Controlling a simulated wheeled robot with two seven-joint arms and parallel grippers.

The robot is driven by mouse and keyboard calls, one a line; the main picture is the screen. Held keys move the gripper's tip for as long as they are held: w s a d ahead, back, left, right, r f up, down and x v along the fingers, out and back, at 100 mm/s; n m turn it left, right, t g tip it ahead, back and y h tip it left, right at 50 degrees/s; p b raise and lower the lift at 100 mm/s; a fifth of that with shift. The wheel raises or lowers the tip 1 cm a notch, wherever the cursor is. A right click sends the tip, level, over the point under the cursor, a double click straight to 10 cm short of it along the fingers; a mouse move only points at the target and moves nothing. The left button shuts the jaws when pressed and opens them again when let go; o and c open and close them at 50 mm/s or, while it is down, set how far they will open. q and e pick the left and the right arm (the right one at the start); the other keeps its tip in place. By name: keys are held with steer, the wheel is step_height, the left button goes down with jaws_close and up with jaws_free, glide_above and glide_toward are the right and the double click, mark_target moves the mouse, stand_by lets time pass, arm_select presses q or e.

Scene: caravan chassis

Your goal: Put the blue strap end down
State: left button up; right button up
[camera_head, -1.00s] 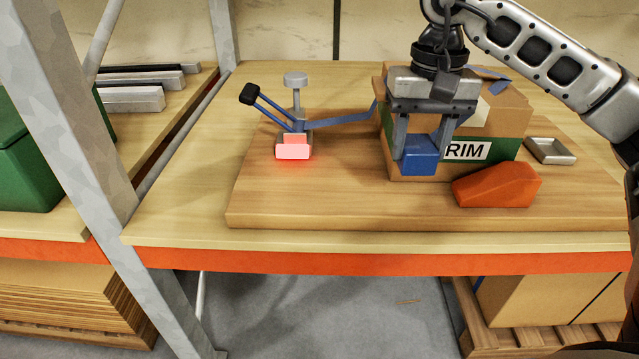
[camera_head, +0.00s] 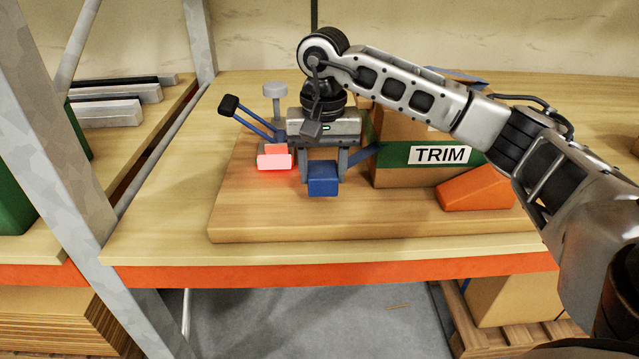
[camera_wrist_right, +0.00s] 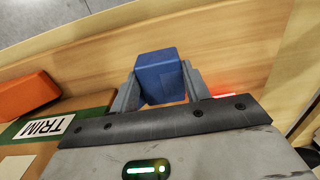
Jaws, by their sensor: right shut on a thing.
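The blue strap end (camera_head: 323,180) is a small blue block, held between the fingers of my right gripper (camera_head: 324,166). It also fills the jaws in the right wrist view (camera_wrist_right: 160,76). The gripper is shut on it, in front of the box and just right of the ratchet. A blue strap (camera_head: 362,155) shows between the gripper and the box. The ratchet has a blue-armed lever with a black grip (camera_head: 229,104) and a glowing red-pink block (camera_head: 274,158) at its base. Whether the strap end touches the board is hard to tell. My left gripper is not in view.
A cardboard box with a green band and TRIM label (camera_head: 440,155) stands right of the gripper. An orange wedge (camera_head: 478,190) lies in front of it. The wooden board (camera_head: 270,225) is clear along its front. A grey rack post (camera_head: 60,170) stands at left.

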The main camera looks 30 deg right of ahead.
mark_target(320, 186)
steer(key=f, duration=0.3)
steer(key=shift+w+a+f, duration=0.15)
steer(key=shift+w+f, duration=0.1)
steer(key=shift+f, duration=0.15)
steer(key=shift+f, duration=0.1)
steer(key=o, duration=1.1)
